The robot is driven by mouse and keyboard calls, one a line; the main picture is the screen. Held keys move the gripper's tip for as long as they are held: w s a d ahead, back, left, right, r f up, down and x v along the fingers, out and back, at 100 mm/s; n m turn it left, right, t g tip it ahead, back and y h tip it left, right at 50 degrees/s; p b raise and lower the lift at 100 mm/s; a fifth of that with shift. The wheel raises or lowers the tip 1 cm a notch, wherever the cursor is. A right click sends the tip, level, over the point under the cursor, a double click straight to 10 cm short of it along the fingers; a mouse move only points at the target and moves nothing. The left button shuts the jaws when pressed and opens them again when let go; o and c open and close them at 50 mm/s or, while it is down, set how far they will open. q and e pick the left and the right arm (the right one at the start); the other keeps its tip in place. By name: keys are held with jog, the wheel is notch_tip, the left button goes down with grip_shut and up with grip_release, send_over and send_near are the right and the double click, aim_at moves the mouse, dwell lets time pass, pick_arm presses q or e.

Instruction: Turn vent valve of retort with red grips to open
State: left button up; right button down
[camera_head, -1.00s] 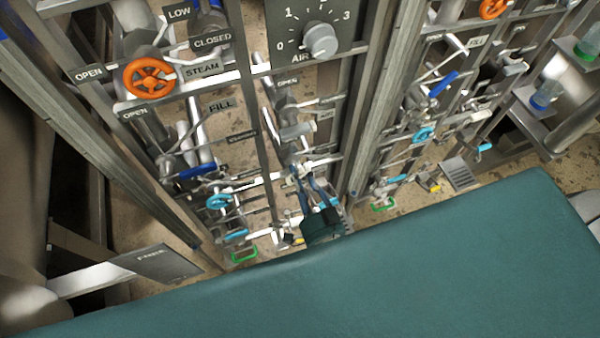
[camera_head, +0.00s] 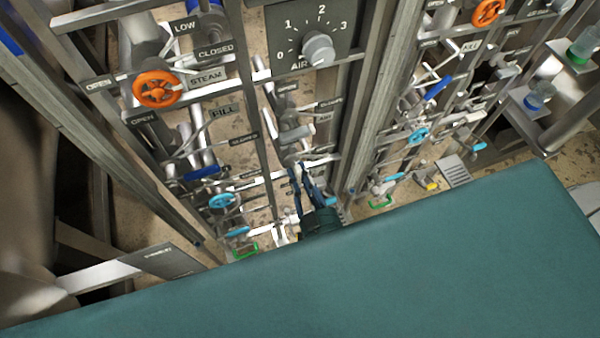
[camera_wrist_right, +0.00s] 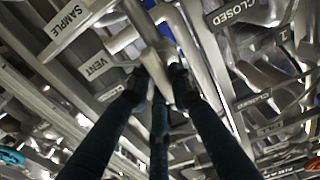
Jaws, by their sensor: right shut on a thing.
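My right gripper (camera_head: 302,178) reaches down among the pipework below the round air dial in the head view. In the right wrist view the gripper (camera_wrist_right: 160,82) has its dark fingers shut around the end of a bare metal lever (camera_wrist_right: 155,62). A plate reading VENT (camera_wrist_right: 95,68) is just left of this lever, and a CLOSED plate (camera_wrist_right: 233,10) is at the upper right. The fingertips hide the lever's end. I cannot see red grips in these frames. My left gripper is not in view.
An orange handwheel (camera_head: 157,89) and a blue handwheel (camera_head: 224,203) sit left of the gripper. Metal frame posts (camera_head: 360,125) stand close on its right. A SAMPLE plate (camera_wrist_right: 72,20) is near the lever. Pipes and levers crowd the space.

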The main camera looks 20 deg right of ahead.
jog(key=shift+n, duration=0.3)
dwell(0.4)
jog(key=c, duration=1.5)
grip_release()
jog(key=shift+c, duration=0.2)
jog(key=shift+s, duration=0.1)
jog(key=s, duration=1.2)
jog(key=shift+d, duration=0.2)
jog(key=shift+w, duration=0.1)
